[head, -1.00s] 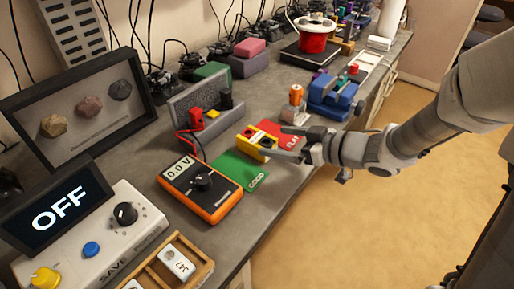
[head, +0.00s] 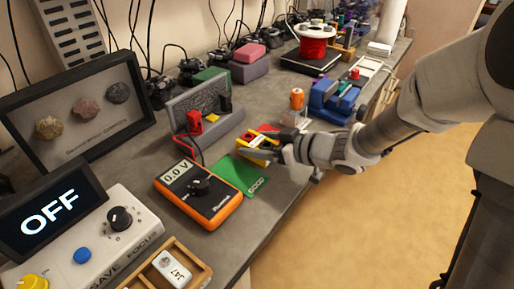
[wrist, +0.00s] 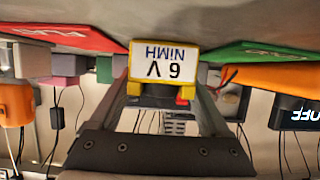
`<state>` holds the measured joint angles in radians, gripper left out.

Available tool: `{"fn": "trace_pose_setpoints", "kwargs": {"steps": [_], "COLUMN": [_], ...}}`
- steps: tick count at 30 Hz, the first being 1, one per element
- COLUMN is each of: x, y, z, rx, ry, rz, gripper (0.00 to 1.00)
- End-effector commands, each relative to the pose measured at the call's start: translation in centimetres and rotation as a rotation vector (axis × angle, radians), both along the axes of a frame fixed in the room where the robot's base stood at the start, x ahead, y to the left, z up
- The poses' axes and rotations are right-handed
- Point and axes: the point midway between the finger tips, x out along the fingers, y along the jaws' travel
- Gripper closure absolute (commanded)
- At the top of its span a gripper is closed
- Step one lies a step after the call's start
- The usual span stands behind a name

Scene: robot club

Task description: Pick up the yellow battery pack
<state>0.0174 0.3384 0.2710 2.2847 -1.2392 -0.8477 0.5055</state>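The yellow battery pack (head: 250,153) stands on the bench between a green mat and a red mat, partly hidden by my gripper in the head view. In the wrist view, its white label (wrist: 163,75) reads "6 V NiMH" upside down, with dark and red parts on its near side. My gripper (head: 262,146) is low at the pack, its fingers spread to either side of it. In the wrist view, the fingers (wrist: 163,88) reach up to the pack's left and right edges. I cannot tell whether they touch it.
The green "GOOD" mat (head: 243,177) and an orange multimeter (head: 198,194) lie to the left. The red mat (wrist: 62,38) is mostly hidden in the head view. A grey stand (head: 208,118) is behind; a blue vise (head: 334,100) and orange-topped item (head: 296,100) stand beyond.

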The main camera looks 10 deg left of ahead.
Motion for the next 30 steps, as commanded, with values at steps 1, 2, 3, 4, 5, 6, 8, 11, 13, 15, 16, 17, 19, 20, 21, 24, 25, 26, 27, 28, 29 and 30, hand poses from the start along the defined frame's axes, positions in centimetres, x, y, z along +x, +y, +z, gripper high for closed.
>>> {"fn": "trace_pose_setpoints", "kwargs": {"steps": [1, 2, 3, 4, 5, 6, 8, 11, 13, 15, 16, 17, 19, 20, 21, 24, 25, 26, 27, 28, 29, 30], "x": [0.0, 0.0, 0.0, 0.0, 0.0, 0.0, 0.0, 0.0, 0.0, 0.0, 0.0, 0.0, 0.0, 0.0, 0.0, 0.0, 0.0, 0.0, 0.0, 0.0, 0.0, 0.0], "y": [0.0, 0.0, 0.0, 0.0, 0.0, 0.0, 0.0, 0.0, 0.0, 0.0, 0.0, 0.0, 0.0, 0.0, 0.0, 0.0, 0.0, 0.0, 0.0, 0.0, 0.0, 0.0], "z": [0.0, 0.0, 0.0, 0.0, 0.0, 0.0, 0.0, 0.0, 0.0, 0.1, 0.1, 0.1, 0.1, 0.1, 0.1, 0.6, 0.8, 1.0, 1.4, 1.8, 2.2, 2.7], "rx": [0.0, 0.0, 0.0, 0.0, 0.0, 0.0, 0.0, 0.0, 0.0, 0.001, 0.001, 0.001, 0.001, 0.001, 0.0, 0.001, 0.001, 0.001, 0.0, 0.0, 0.0, 0.001], "ry": [0.0, 0.0, 0.0, 0.0, 0.0, 0.0, 0.0, 0.0, 0.0, -0.002, -0.002, -0.001, -0.001, -0.001, -0.002, -0.003, -0.003, -0.004, -0.005, -0.005, -0.005, -0.004], "rz": [0.0, 0.0, 0.0, 0.0, 0.0, 0.0, 0.0, 0.0, 0.0, 0.0, 0.0, 0.0, 0.0, 0.0, -0.001, 0.0, 0.0, 0.0, 0.001, 0.001, 0.001, 0.0], "gripper": [0.31, 0.36, 0.43, 0.49, 0.54, 0.61, 0.72, 0.9, 1.0, 1.0, 1.0, 1.0, 1.0, 1.0, 1.0, 1.0, 1.0, 1.0, 1.0, 1.0, 1.0, 1.0]}}
